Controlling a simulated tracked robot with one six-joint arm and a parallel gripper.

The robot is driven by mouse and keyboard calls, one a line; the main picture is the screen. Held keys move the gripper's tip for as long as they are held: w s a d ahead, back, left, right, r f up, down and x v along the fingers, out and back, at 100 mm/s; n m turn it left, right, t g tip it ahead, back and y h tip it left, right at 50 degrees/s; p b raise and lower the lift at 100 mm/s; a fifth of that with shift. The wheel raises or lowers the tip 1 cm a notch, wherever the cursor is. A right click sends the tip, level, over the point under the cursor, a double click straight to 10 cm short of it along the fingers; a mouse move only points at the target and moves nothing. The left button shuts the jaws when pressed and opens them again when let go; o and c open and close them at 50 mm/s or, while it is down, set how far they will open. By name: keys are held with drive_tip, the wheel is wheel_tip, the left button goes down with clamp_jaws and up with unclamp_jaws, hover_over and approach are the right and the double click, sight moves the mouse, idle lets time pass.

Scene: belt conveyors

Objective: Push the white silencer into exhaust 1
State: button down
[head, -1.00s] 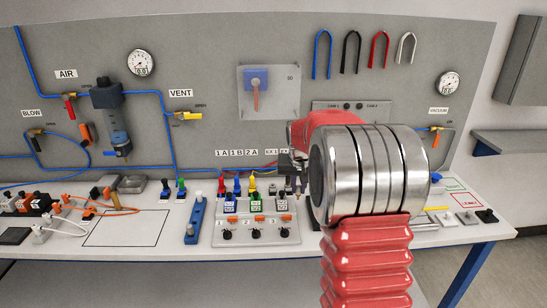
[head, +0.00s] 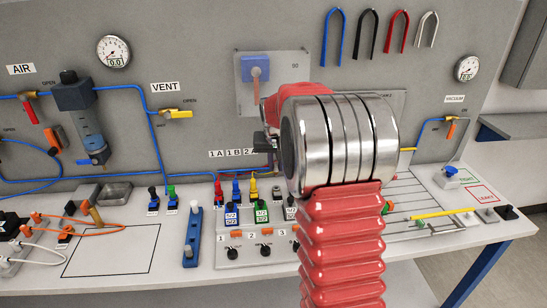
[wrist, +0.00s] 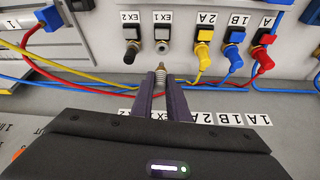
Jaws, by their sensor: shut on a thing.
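In the wrist view, my gripper (wrist: 160,93) is shut on a small fitting with a pale metallic, ribbed tip, taken as the white silencer (wrist: 160,76). Its body is mostly hidden between the fingers. The tip points at the EX 1 port (wrist: 162,46), an open round metal socket under its label. A small gap seems to show between tip and port. A black silencer (wrist: 130,54) sits in the EX 2 port beside it. In the head view, my arm hides the fingers, the silencer and the exhaust ports.
Yellow, blue and red hose plugs (wrist: 203,50) stand close beside EX 1. Yellow and red hoses run past the ports. In the head view, a blue rack (head: 193,240) with a white-topped piece stands left of the valve box (head: 256,252).

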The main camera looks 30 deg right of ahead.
sight(276, 176)
drive_tip(key=shift+w, duration=0.3)
drive_tip(key=shift+d, duration=0.1)
drive_tip(key=shift+s, duration=0.1)
drive_tip(key=shift+d+f, duration=0.1)
drive_tip(key=shift+f, duration=2.05)
drive_tip(key=shift+s+f, duration=0.1)
drive_tip(key=shift+f, duration=1.1)
idle(2.7)
drive_tip(key=c, duration=1.6)
unclamp_jaws()
drive_tip(key=shift+c, duration=0.2)
drive_tip(key=shift+o, duration=0.3)
drive_tip(key=o, duration=0.4)
drive_tip(key=shift+c, duration=0.2)
